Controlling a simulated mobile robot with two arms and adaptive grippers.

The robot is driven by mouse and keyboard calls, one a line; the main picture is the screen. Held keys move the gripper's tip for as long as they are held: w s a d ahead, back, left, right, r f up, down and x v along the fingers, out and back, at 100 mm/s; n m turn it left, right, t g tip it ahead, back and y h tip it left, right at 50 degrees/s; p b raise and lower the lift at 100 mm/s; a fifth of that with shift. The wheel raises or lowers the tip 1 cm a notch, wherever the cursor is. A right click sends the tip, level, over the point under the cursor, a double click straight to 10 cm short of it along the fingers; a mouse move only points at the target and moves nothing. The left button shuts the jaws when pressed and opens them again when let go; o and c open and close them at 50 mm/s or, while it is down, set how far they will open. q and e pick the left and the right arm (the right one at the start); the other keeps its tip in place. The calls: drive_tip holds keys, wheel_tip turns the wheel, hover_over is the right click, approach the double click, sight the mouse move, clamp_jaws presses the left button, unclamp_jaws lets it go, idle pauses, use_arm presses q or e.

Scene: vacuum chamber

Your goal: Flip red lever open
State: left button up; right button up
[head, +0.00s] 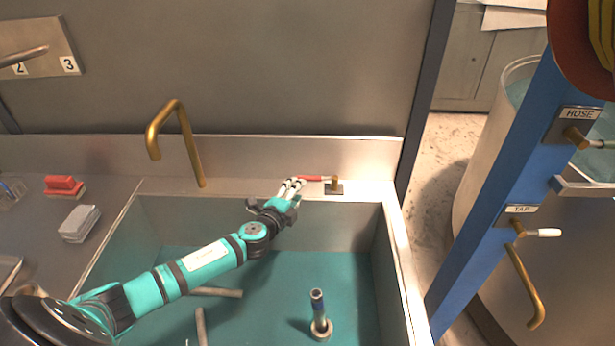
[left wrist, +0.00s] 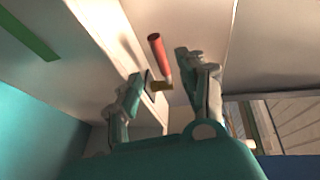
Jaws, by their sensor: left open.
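The red lever (head: 311,178) sits on a small brass valve (head: 335,184) at the back right rim of the sink. In the head view it points left from the valve. I cannot tell whether a finger touches the lever. My right gripper is not in view.
A sink (head: 145,240) with teal water holds an upright pipe (head: 318,310) and loose rods. A bent brass spout (head: 190,145) rises behind the sink, left of the gripper. A blue post (head: 490,215) with hose and tap valves stands at right. A red block (head: 64,185) lies on the left counter.

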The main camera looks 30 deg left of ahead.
sight(308, 179)
use_arm(q)
drive_tip(key=w, duration=0.2)
drive_tip(key=w+f, duration=0.1)
drive_tip(key=w, duration=0.4)
drive_tip(key=shift+w+a+f+b, duration=0.25)
drive_tip(key=shift+a+b, duration=0.05)
drive_tip(key=shift+b, duration=0.1)
drive_tip(key=shift+w, duration=0.5)
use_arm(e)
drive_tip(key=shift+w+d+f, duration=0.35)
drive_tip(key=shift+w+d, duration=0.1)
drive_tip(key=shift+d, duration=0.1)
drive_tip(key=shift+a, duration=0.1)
use_arm(q)
drive_tip(key=c, duration=0.6)
clamp_jaws()
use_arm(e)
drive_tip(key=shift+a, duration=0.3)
use_arm(q)
drive_tip(key=shift+f, duration=0.1)
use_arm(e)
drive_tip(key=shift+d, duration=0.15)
